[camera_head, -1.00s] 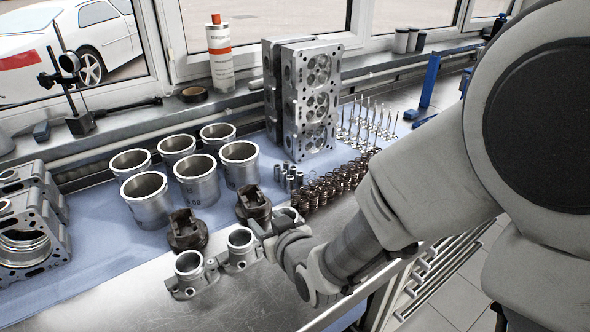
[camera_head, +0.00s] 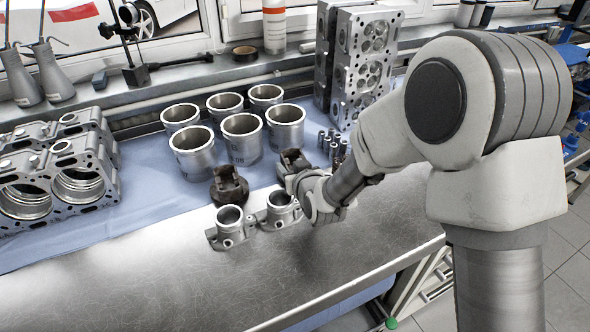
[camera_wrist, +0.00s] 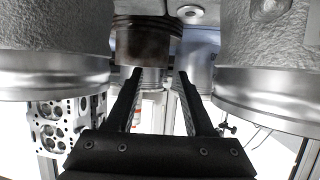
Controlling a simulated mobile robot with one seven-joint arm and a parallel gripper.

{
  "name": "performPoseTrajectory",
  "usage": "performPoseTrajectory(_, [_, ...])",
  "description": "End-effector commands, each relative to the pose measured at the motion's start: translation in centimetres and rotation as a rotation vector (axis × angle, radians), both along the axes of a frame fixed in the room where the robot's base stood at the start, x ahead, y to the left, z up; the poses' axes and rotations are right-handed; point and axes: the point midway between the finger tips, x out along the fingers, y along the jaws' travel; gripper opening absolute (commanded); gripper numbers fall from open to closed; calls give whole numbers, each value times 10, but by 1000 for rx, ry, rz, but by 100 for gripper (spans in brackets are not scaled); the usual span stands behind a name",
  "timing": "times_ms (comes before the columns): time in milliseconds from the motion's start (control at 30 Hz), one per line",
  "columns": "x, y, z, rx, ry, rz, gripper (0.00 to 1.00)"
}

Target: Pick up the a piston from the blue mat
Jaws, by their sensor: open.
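Two dark brown pistons stand at the front of the blue mat (camera_head: 140,220) in the head view: a left piston (camera_head: 228,187) and a right piston (camera_head: 292,160). My gripper (camera_head: 298,183) is low beside the right piston and partly hides it. In the wrist view, a brown piston (camera_wrist: 148,42) is straight ahead of my open gripper (camera_wrist: 159,76). The fingers are apart with nothing held; the tips overlap the piston's edge in the picture. I cannot tell whether they touch it.
Two silver housings, left (camera_head: 231,222) and right (camera_head: 279,208), stand close in front of the pistons. Several cylinder liners (camera_head: 193,155) stand behind. A cylinder head (camera_head: 362,65) is at back right, an engine block (camera_head: 60,175) at left. The bench's front metal surface (camera_head: 200,285) is clear.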

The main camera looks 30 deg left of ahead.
Motion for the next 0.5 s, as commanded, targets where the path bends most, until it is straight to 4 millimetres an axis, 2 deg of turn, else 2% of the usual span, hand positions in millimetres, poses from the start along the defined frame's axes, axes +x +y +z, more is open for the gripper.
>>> performPoseTrajectory(200, [20,19,-12,0,0,0,53])
performPoseTrajectory(500, [25,24,-14,0,0,0,53])
